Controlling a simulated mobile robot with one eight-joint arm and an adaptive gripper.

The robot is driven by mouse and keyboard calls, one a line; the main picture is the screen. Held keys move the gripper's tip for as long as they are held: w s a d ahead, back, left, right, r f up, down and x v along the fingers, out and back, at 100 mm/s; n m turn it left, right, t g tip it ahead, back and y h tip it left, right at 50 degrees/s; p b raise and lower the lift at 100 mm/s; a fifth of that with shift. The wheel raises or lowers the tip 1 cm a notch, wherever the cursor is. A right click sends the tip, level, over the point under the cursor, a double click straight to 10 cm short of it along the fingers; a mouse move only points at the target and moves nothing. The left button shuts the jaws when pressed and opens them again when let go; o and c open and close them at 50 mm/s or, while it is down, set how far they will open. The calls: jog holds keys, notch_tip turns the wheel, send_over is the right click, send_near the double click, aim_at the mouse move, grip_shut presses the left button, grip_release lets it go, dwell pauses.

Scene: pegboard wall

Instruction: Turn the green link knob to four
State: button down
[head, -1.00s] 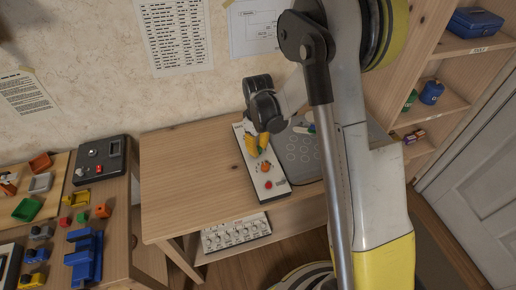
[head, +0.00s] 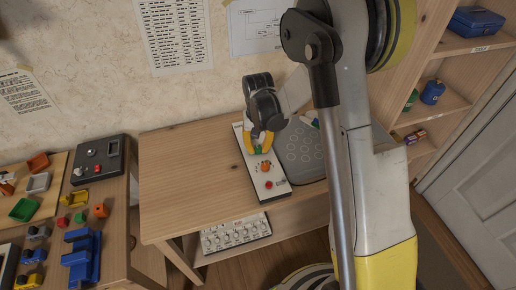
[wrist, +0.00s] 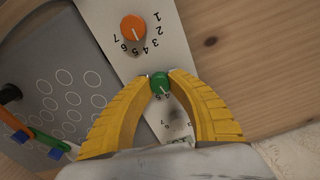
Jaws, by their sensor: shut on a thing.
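The green knob (wrist: 160,83) sits on a pale control panel (head: 278,196) on the wooden table. My gripper (wrist: 160,78) is shut on the green knob, with one yellow fingertip on each side of it. In the head view my gripper (head: 258,149) is low over the panel's far part, and only a bit of green shows between its fingers. Small marks show by the green knob in the wrist view, but its setting cannot be read for sure.
An orange knob (wrist: 132,28) with a printed scale of numbers is close to the green one. A red button (head: 269,184) is at the panel's near end. A grey board with circles (head: 307,160) lies just right of the panel. The table's left part is clear.

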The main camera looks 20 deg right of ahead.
aim_at(258, 149)
jog(key=shift+m, duration=0.9)
jog(key=c, duration=1.2)
grip_release()
jog(key=shift+r, duration=0.1)
notch_tip(258, 149, up, 12)
